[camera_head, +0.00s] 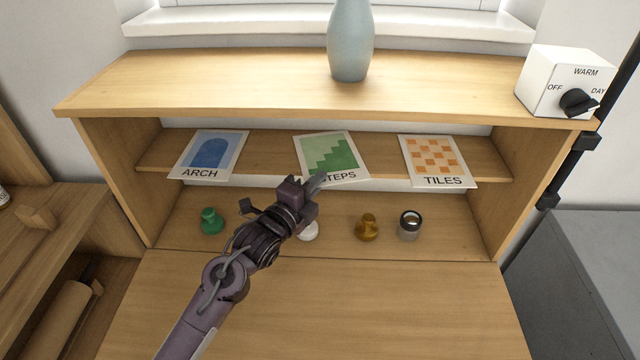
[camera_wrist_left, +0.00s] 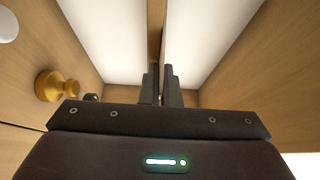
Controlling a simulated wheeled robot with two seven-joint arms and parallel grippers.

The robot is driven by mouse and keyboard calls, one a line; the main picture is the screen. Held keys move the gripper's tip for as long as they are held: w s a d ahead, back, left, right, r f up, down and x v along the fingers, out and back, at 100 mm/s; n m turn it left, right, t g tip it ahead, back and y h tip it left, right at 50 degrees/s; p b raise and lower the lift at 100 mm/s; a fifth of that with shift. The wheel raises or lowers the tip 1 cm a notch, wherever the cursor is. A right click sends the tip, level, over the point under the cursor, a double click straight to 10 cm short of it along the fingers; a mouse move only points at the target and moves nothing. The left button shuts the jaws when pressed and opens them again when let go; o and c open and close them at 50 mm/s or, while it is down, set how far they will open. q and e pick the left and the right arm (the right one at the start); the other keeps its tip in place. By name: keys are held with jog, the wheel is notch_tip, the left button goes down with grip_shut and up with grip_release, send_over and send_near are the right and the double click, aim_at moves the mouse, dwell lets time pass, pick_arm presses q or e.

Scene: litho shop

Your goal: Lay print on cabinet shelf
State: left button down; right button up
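Three prints lie in a row on the cabinet shelf (camera_head: 268,158), their front edges over its lip: blue ARCH (camera_head: 208,155), green STEPS (camera_head: 331,158) and orange TILES (camera_head: 437,160). My left gripper (camera_head: 316,183) is at the lower left corner of STEPS in the head view and hides part of it. In the left wrist view, the fingers of this gripper (camera_wrist_left: 160,88) are slightly apart, with a narrow gap between them. The shelf (camera_wrist_left: 156,35) shows nearly edge-on past them. No print shows between the fingers. My right gripper is out of view.
On the lower board stand a green knob (camera_head: 211,221), a white piece (camera_head: 308,231) partly behind my arm, a brass knob (camera_head: 367,227) and a dark-rimmed loupe-like piece (camera_head: 410,225). A vase (camera_head: 350,45) and switch box (camera_head: 560,80) stand on the top.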

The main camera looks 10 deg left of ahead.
pick_arm(q)
jog(key=shift+a, duration=1.1)
jog(key=c, duration=1.6)
grip_release()
jog(key=shift+d, duration=0.1)
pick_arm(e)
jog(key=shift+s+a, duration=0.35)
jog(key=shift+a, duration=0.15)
pick_arm(q)
jog(key=shift+s, duration=0.1)
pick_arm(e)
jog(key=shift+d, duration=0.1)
